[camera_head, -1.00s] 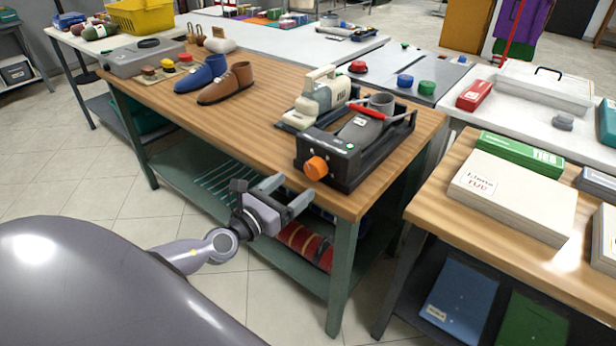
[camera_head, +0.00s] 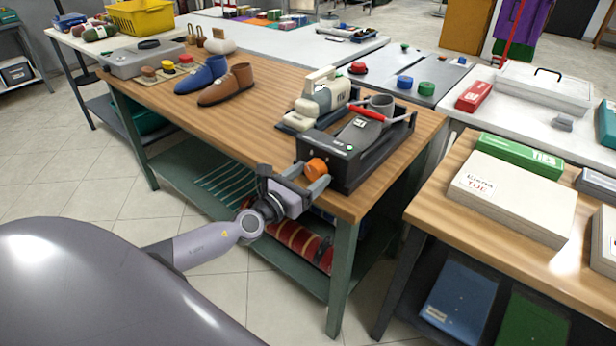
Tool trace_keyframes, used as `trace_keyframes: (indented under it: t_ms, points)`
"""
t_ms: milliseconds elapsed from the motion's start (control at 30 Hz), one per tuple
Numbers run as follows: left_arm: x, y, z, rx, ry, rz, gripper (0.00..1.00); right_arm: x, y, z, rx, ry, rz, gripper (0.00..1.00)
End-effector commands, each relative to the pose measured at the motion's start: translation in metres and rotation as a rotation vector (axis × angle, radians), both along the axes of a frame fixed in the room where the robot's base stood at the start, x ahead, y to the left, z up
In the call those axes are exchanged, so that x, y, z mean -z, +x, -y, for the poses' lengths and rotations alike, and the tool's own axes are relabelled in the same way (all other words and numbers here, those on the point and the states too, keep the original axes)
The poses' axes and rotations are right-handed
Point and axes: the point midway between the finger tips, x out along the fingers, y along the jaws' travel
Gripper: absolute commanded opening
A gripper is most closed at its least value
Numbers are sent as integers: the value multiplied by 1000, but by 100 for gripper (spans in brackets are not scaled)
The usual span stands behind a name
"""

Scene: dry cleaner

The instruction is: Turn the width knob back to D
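The width knob is an orange round knob (camera_head: 316,168) on the front left end of a black machine (camera_head: 350,150) on the wooden workbench. My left gripper (camera_head: 308,178) is open at the knob, with one finger on the near right side and the other on the far left side. The knob shows between the fingers; whether they touch it I cannot tell. No letter marks on the knob are readable. My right gripper is not in view.
A cream hand-held device (camera_head: 322,95) stands behind the machine. A blue shoe (camera_head: 202,76) and a brown shoe (camera_head: 227,85) stand further left. The bench edge and green bench leg (camera_head: 342,265) are close to my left arm. The bench's middle is clear.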

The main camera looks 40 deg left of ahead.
Motion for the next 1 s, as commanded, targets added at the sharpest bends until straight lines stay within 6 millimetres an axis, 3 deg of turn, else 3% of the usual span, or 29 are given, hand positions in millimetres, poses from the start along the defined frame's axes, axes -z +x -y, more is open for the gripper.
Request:
trace_keyframes:
  t_ms: [33, 100, 133, 567, 1000]
  points:
    - [0, 0, 0, 0, 0, 0, 49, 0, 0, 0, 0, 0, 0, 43]
    - [0, 0, 0, 0, 0, 0, 26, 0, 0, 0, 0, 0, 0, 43]
    - [0, 0, 0, 0, 0, 0, 22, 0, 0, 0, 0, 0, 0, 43]
    - [2, -1, 0, 0, -79, -6, 22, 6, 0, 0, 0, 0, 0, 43]
    - [2, -1, 1, 0, -444, -35, 22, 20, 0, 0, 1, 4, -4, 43]
